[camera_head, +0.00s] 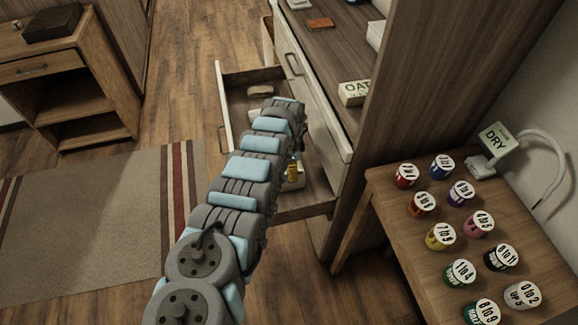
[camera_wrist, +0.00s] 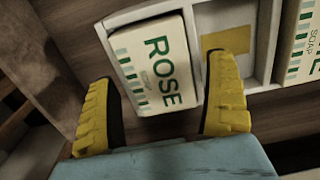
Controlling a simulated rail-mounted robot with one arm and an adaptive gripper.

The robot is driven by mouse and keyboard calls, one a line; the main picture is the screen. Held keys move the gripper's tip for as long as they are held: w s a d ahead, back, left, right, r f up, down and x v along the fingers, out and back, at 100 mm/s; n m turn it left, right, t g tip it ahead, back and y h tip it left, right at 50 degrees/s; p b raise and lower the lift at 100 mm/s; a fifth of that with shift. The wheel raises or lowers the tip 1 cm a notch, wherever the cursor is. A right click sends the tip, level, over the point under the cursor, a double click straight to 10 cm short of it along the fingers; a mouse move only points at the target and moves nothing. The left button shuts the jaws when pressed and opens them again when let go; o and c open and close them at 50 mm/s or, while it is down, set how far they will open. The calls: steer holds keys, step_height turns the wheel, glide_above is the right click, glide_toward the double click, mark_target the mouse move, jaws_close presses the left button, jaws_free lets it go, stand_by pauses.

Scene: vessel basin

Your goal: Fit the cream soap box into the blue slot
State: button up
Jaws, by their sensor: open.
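A cream soap box with green stripes and the word ROSE (camera_wrist: 155,62) shows in the wrist view. It appears to sit in the left compartment of a white tray (camera_wrist: 262,50), slightly turned. My gripper (camera_wrist: 162,68) is open, one yellow finger on each side of the box's near part; I cannot tell whether either finger touches it. The middle compartment has a yellow floor patch (camera_wrist: 226,40) and looks empty. No blue slot shows. In the head view a yellow finger (camera_head: 292,171) shows at the open drawer (camera_head: 307,204); my arm hides much of the drawer.
Another striped soap box (camera_wrist: 299,50) stands at the tray's right. A box marked OAT (camera_head: 353,93) lies on the cabinet top, with a brown block (camera_head: 320,24) farther back. A brown block (camera_head: 260,90) lies in the drawer. Several labelled pots stand on the right table (camera_head: 400,240).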

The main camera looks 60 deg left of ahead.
step_height(320, 180, up, 5)
steer(key=p, duration=0.2)
steer(key=shift+f+p, duration=0.1)
steer(key=shift+p, duration=0.25)
step_height(320, 180, up, 8)
steer(key=p, duration=0.2)
steer(key=shift+r, duration=0.2)
steer(key=shift+f, duration=0.1)
stand_by(0.3)
